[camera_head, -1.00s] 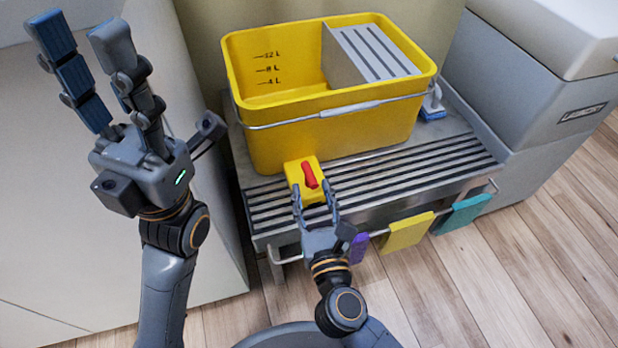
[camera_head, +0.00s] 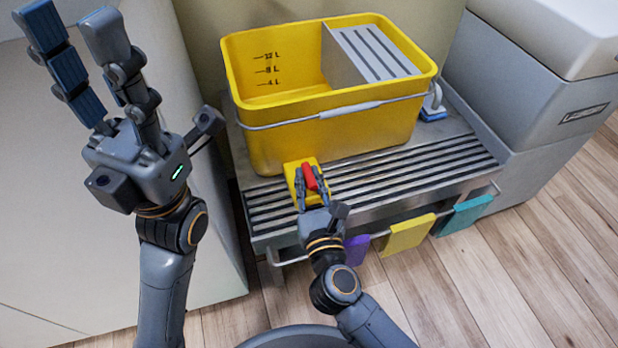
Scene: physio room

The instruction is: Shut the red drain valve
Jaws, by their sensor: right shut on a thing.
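The red drain valve (camera_head: 309,174) is a small lever on a yellow block (camera_head: 294,186) at the lower front of the yellow mop bucket (camera_head: 345,136). My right gripper (camera_head: 310,182) is at the block, with its fingers shut on the red lever from both sides. The lever points up and slightly left in the picture; its lower end is partly hidden between the fingers. My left gripper (camera_head: 78,40) is raised at the left, fingers apart, empty and far from the bucket.
The bucket stands on a slatted metal bench (camera_head: 440,158). Purple, yellow (camera_head: 408,235) and teal (camera_head: 462,215) cloths hang on its front rail. A blue brush (camera_head: 433,112) lies right of the bucket. Grey bins (camera_head: 530,90) stand at the right, a pale cabinet (camera_head: 60,230) at the left.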

